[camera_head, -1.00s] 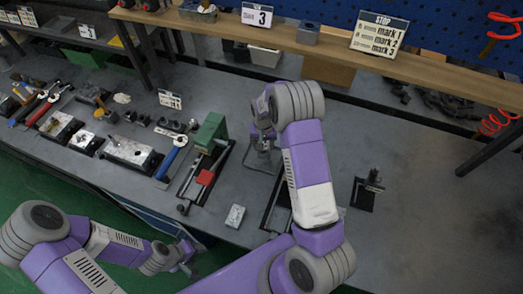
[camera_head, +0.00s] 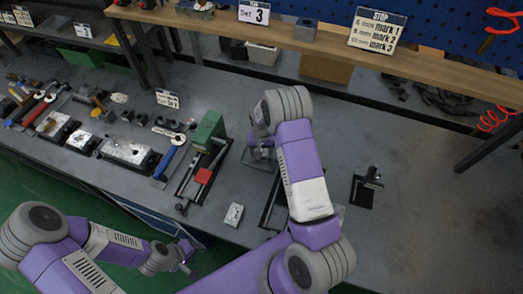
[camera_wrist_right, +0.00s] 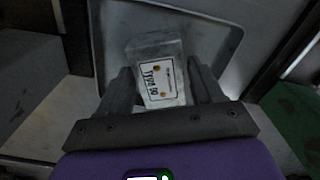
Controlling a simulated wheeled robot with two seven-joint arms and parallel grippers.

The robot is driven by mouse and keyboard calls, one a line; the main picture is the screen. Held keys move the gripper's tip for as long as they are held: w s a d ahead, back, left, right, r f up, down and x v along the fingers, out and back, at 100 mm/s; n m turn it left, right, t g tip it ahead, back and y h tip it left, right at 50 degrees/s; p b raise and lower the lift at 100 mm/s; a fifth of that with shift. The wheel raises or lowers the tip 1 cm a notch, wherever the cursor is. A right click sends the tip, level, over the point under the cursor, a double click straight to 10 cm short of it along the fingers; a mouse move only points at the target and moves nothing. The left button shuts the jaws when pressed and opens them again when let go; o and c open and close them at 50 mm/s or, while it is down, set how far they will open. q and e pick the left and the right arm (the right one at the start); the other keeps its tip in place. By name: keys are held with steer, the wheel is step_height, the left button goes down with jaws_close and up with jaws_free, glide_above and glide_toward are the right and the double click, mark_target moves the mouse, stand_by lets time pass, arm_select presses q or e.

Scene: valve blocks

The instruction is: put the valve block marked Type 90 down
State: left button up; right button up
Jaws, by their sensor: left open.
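In the right wrist view, the valve block (camera_wrist_right: 163,82) is a grey block with a white label reading Type 90. My left gripper (camera_head: 186,254) is open and empty, low in front of the bench edge.
A small pale box (camera_head: 233,215) lies near the front edge. A black stand (camera_head: 366,187) is to the right.

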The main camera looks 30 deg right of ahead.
steer(key=shift+o, duration=0.7)
step_height(320, 180, up, 12)
steer(key=shift+r+p, duration=0.2)
steer(key=shift+p, duration=0.25)
